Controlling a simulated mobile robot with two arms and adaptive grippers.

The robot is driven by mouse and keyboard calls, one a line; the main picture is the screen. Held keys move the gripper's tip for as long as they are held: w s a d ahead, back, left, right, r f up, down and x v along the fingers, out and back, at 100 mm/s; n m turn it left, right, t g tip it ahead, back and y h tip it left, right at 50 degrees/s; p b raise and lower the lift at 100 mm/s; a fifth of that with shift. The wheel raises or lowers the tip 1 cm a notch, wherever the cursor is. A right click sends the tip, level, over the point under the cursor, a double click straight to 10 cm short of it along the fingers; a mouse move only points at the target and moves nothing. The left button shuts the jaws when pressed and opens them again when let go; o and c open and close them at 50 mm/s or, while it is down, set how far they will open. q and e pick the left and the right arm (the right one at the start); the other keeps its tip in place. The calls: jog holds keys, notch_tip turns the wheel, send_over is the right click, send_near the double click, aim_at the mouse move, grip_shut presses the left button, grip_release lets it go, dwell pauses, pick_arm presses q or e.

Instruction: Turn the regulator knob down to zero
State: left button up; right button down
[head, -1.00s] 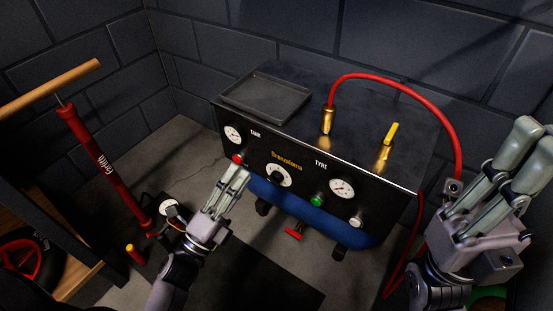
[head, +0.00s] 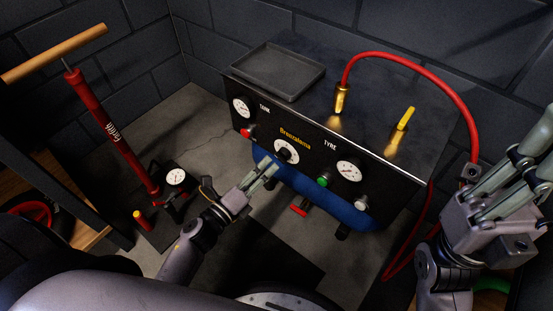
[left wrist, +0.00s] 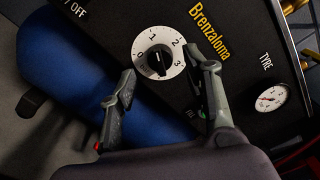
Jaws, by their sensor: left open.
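The regulator knob (head: 286,152) is a dark knob on a round white dial, in the middle of the black compressor's front panel. In the left wrist view the knob (left wrist: 158,61) shows large, with numbers 0 to 3 around it; I cannot tell for sure which number it points to. My left gripper (head: 266,170) is just in front of and below-left of the knob. It is open and empty, and in the left wrist view its fingertips (left wrist: 167,72) stand on either side of the knob's lower part. My right gripper (head: 526,165) is open at the right edge, its fingertips partly cut off.
The compressor (head: 390,140) has gauges (head: 349,171), a red switch (head: 247,132), a green button (head: 323,181) and a blue tank (head: 335,204). A black tray (head: 276,72) sits on top. A red hose (head: 440,72) arches at right. A red pump (head: 112,130) stands at left.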

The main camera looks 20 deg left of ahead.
aim_at(277, 156)
pick_arm(q)
jog(key=x, duration=0.5)
jog(key=shift+w, duration=0.2)
jog(key=shift+c, duration=0.5)
jog(key=shift+d+r, duration=0.1)
jog(key=c, duration=0.9)
